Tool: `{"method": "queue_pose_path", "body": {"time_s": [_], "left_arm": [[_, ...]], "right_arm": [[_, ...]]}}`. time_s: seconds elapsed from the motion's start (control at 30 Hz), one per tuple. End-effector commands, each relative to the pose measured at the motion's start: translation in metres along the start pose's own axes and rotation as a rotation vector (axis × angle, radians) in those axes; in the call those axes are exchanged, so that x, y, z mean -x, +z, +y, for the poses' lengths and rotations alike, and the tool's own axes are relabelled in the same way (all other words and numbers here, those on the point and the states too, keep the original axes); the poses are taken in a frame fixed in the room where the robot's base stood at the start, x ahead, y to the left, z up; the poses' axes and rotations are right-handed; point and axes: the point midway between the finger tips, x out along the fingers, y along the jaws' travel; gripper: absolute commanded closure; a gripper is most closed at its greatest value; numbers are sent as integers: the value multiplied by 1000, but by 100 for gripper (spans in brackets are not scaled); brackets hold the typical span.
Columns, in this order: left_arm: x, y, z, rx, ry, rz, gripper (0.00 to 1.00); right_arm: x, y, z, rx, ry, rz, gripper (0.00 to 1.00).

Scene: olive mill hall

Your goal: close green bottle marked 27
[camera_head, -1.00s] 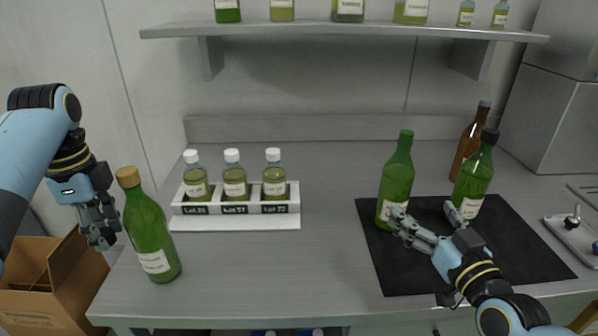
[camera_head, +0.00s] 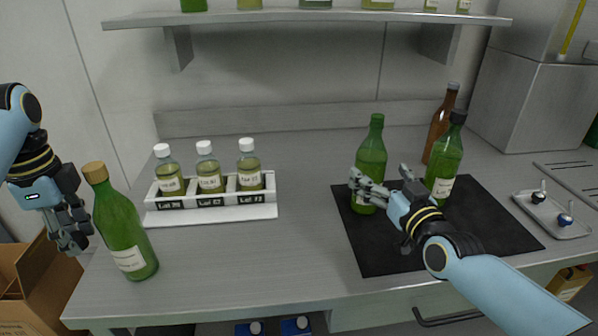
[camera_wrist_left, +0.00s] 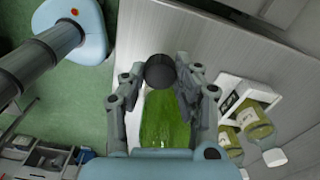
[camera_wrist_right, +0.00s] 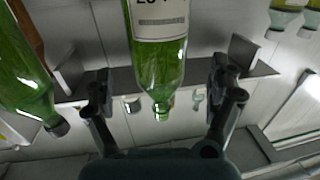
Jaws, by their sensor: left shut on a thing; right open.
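An uncapped green bottle (camera_head: 371,160) stands upright on the black mat (camera_head: 380,250). My right gripper (camera_head: 385,182) is open at its side; the bottle also shows between the fingers in the right wrist view (camera_wrist_right: 160,65), its label number not clearly readable. My left gripper (camera_head: 72,238) is at the far left, beside a cork-topped green bottle (camera_head: 122,235). In the left wrist view, it is shut on a dark round cap (camera_wrist_left: 160,70), with green glass (camera_wrist_left: 168,120) below. The cap is not discernible in the head view. Another green bottle (camera_head: 444,165) has a black cap.
A brown bottle (camera_head: 439,125) stands behind the mat. A white rack (camera_head: 212,200) with several small white-capped bottles is at left centre. A tray (camera_head: 550,215) lies at the right. A shelf (camera_head: 300,17) with bottles hangs above. The bench middle is clear.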

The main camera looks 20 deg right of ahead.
Motion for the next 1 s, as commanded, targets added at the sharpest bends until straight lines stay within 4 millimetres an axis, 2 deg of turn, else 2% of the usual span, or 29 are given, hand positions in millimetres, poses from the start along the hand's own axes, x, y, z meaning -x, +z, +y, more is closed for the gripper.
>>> {"method": "queue_pose_path", "body": {"time_s": [0.17, 0.4, 0.5, 0.87, 1.0], "left_arm": [[0, 0, 0, 0, 0, 0, 81], [-7, 0, 0, 0, 0, 0, 81], [-10, 0, 0, 0, 0, 0, 81], [-9, 0, 0, 0, 0, 0, 81], [-9, 0, 0, 0, 0, 0, 81]], "right_arm": [[-7, -2, 0, 0, 0, 3, 9], [-42, -5, 2, 2, 0, 2, 9], [-50, -6, 2, 0, 0, 2, 9], [-52, -6, 2, 1, 0, 1, 9], [-52, -6, 2, 0, 0, 1, 25]]}}
